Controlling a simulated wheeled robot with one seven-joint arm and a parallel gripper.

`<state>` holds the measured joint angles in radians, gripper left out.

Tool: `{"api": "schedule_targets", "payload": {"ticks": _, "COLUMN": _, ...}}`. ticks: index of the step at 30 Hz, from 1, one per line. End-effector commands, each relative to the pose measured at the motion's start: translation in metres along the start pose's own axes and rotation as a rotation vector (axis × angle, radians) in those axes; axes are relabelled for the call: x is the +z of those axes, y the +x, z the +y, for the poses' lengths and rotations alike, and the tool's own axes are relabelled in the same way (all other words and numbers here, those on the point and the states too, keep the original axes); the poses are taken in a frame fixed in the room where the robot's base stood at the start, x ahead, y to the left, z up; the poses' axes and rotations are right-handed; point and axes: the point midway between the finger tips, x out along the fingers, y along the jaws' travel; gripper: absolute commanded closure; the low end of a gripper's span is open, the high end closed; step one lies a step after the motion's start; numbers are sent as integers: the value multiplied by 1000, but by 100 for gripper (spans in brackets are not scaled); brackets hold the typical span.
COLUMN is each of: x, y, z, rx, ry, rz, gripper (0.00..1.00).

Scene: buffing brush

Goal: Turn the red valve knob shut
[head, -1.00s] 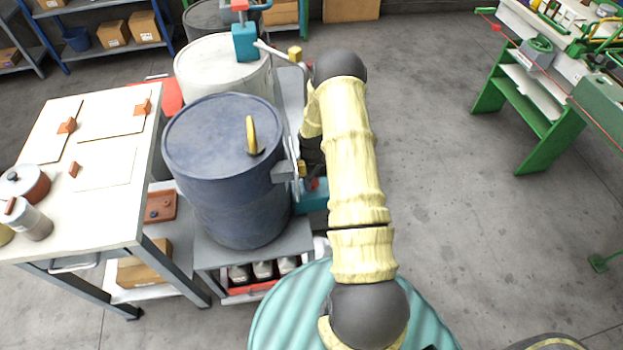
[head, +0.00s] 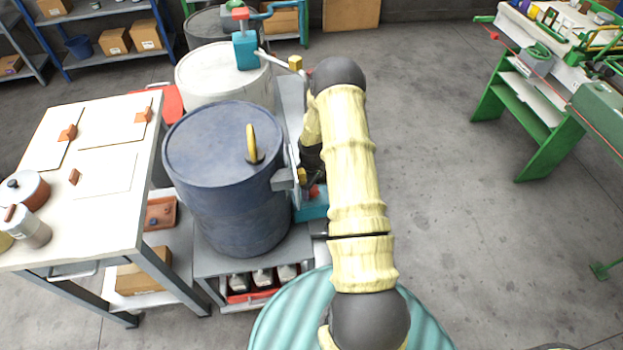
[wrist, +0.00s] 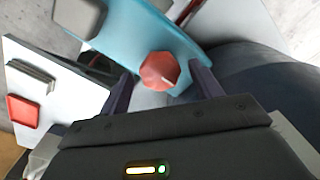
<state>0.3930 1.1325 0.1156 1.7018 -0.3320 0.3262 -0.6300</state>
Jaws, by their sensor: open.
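The red knob (wrist: 160,71) is a faceted knob with a small pale mark, on a teal valve body (wrist: 125,35) in the wrist view. My gripper (wrist: 166,88) is open, with one dark finger to the left of the knob and one to the right. Gaps show between the knob and both fingers, so I see no grip on it. In the head view, the teal body (head: 312,208) sits beside the blue drum, with a bit of red knob (head: 317,190) above it. My arm hides most of the gripper there.
The blue drum (head: 220,145) stands close left of the valve on a grey stand. A second teal valve (head: 244,50) with a red top is by the white drum (head: 220,75). A white table (head: 110,205) stands left. The floor to the right is clear up to a green bench (head: 520,105).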

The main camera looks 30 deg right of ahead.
Motion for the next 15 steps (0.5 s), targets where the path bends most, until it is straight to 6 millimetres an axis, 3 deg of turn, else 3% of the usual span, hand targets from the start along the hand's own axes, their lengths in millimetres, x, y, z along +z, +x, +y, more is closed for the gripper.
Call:
{"api": "schedule_targets", "payload": {"ticks": 5, "x": -1, "y": -16, "z": 1, "rx": 2, "ry": 0, "rz": 2, "gripper": 36}}
{"api": "schedule_targets", "payload": {"ticks": 15, "x": -1, "y": -81, "z": 1, "rx": 4, "ry": 0, "rz": 3, "gripper": 36}}
